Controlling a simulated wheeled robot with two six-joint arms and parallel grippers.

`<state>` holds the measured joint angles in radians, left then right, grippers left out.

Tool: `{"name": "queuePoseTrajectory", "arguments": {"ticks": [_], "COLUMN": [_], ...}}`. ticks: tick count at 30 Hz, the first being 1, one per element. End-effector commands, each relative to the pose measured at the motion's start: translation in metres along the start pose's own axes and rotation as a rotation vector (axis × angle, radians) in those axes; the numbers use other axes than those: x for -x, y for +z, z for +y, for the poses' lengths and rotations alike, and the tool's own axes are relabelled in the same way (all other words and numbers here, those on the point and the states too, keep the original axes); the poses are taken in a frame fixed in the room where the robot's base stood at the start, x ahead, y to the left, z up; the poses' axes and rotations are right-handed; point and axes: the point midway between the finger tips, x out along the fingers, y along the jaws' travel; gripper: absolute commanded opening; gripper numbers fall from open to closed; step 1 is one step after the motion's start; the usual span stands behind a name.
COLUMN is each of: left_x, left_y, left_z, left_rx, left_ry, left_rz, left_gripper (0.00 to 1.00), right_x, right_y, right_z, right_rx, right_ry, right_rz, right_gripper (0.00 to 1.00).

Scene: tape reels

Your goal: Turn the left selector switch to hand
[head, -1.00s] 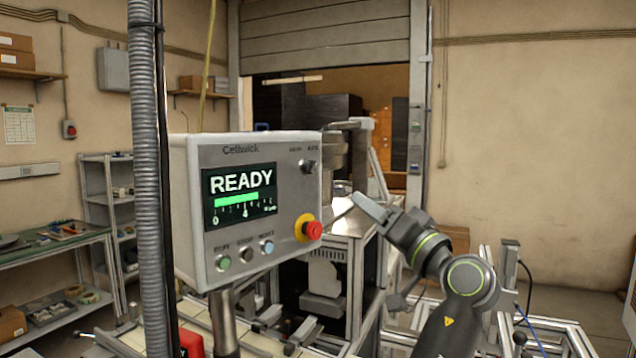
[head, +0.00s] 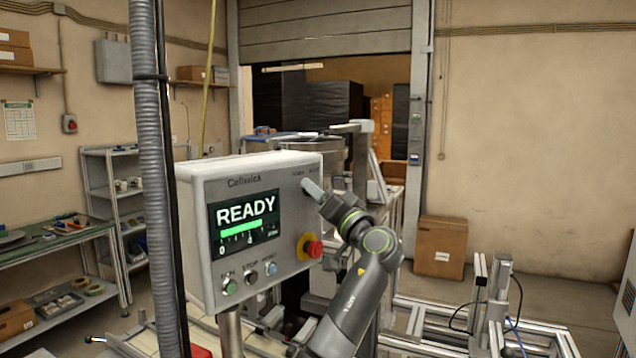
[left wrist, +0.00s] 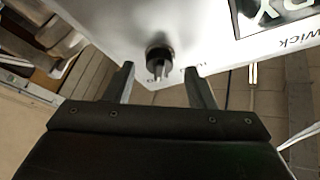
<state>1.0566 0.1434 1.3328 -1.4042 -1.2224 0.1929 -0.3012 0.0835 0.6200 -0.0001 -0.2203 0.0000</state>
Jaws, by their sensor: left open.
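The grey control panel (head: 250,180) has a READY screen. In the left wrist view its dark selector switch (left wrist: 158,56) sits on the panel face near an edge, with a small ridged knob. My left gripper (head: 312,188) is at the panel's upper right and covers the switch in the head view. In the left wrist view the left gripper (left wrist: 161,80) is open, one finger on each side of the knob, with gaps on both sides. The small labels beside the switch are not readable. My right gripper is not in view.
A red emergency button (head: 314,249) on a yellow base sticks out below my left gripper. Several push buttons (head: 250,277) line the panel's bottom. A grey hose (head: 160,200) hangs at the panel's left. A cardboard box (head: 441,246) stands on the floor behind.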

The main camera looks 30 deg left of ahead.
Motion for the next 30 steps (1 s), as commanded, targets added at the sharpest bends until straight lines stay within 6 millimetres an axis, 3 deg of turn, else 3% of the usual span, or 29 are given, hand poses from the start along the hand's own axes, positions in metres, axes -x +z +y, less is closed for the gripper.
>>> {"name": "queuePoseTrajectory", "arguments": {"ticks": [12,22,30], "left_x": [-0.0077,-0.0075,-0.0068], "left_y": [0.0007,0.0005,0.0021], "left_z": [0.0005,0.0004,0.0016], "left_rx": [0.000,0.000,0.015], "left_ry": [0.001,0.001,-0.006], "left_rz": [0.000,0.000,0.000], "left_gripper": [0.50,0.07,0.05], "right_x": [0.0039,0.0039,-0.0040], "right_y": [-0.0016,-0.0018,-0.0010], "right_z": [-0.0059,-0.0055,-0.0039], "right_rx": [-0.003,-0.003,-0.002], "right_ry": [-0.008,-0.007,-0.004], "right_rz": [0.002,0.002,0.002], "right_gripper": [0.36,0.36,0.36]}}
